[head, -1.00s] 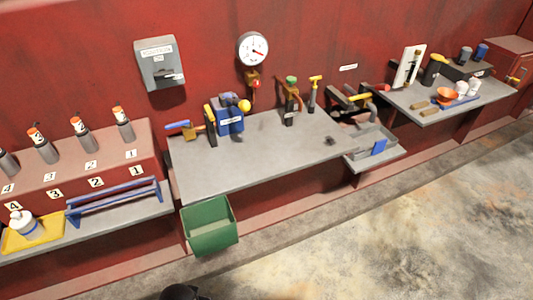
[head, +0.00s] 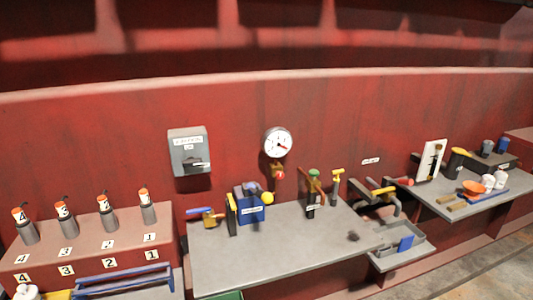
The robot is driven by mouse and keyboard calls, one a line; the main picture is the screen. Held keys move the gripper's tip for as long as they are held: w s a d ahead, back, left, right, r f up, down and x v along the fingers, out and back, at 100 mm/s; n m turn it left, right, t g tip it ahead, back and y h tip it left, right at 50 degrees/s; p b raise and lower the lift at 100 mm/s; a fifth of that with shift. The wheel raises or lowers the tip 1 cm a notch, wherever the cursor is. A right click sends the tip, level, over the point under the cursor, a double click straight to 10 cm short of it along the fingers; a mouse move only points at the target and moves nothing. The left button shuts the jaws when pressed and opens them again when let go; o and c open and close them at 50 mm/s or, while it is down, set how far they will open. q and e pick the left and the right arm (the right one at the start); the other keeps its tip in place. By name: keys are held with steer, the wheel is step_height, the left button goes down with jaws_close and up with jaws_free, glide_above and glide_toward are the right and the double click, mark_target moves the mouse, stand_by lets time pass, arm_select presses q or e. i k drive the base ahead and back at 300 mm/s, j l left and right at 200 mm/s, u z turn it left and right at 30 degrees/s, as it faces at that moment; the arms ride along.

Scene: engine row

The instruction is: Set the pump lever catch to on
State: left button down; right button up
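A blue box-shaped unit (head: 250,212), likely the pump, stands at the back of the middle bench. It has a white label too small to read and a yellow ball knob (head: 268,198) at its right. A yellow and black upright piece (head: 231,214) stands just left of it. I cannot make out which part is the lever catch or how it is set. Neither of my grippers is in view.
The middle bench (head: 270,262) has a clear front. A grey switch box (head: 189,151) and a dial gauge (head: 277,142) are on the red wall. Numbered bottles stand at left on a red ledge (head: 90,240). A grey tray (head: 403,254) and another bench (head: 455,202) are at right.

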mark_target(230, 199)
steer(key=i+u, duration=0.8)
